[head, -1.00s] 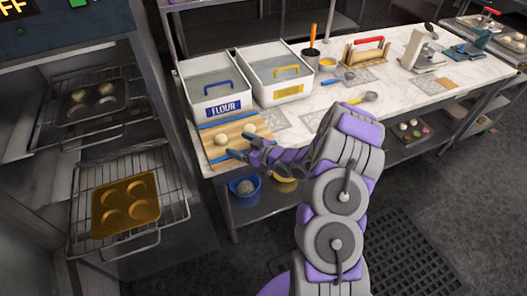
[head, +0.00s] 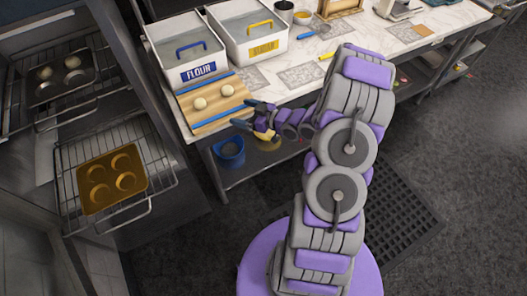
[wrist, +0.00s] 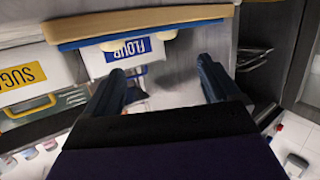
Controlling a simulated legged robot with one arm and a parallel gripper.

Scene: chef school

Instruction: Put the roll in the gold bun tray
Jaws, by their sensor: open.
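Two pale round rolls sit on a wooden board with blue edge strips (head: 185,106): a left roll (head: 200,103) and a right roll (head: 227,89). The gold bun tray (head: 113,180) lies on a pulled-out oven rack at left; its cups look empty. My gripper (head: 246,113) is open and empty, just off the board's right front edge, apart from both rolls. In the wrist view, the open fingers (wrist: 160,85) face the board edge (wrist: 150,32), seen upside down. The rolls (wrist: 115,43) show only partly beyond its blue strip.
A dark bun tray (head: 62,80) with pale rolls is on the upper oven rack. The flour bin (head: 187,50) and sugar bin (head: 258,35) stand behind the board. Floor is open between counter and oven.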

